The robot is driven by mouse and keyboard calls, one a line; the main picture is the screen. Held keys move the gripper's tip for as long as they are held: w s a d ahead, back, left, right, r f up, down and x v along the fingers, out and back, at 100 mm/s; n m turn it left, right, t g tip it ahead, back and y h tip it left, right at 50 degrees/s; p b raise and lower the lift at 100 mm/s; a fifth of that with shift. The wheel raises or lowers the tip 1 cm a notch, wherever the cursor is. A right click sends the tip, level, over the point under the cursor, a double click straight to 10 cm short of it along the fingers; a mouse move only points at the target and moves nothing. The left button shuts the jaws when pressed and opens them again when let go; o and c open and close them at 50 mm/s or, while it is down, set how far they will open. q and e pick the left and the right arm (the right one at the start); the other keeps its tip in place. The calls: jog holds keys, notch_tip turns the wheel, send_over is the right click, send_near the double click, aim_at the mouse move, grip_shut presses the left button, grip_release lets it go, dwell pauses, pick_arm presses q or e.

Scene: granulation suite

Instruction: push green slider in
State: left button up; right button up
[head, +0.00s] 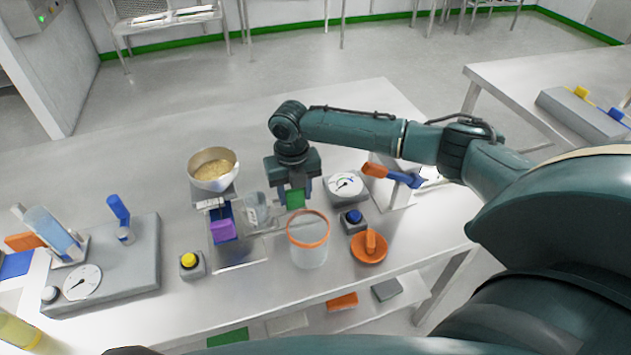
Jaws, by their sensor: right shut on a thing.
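The green slider (295,200) is a small green block in the middle of the table, on the right side of the small station with the metal bowl. My right gripper (294,190) points down over it and is shut on it. The fingers hide part of the slider and its track, so I cannot tell how far in it sits. A clear container (256,208) stands just left of the slider. My left gripper is not in view.
A clear beaker with an orange rim (308,242) stands just in front of my right gripper. The table's back is clear.

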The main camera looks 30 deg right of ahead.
jog(key=a, duration=0.2)
jog(key=shift+w+a, duration=0.3)
jog(key=shift+w, duration=0.05)
jog(key=o, duration=1.4)
notch_tip(320, 180, up, 13)
jog(key=shift+r, duration=0.1)
jog(key=shift+c, duration=0.4)
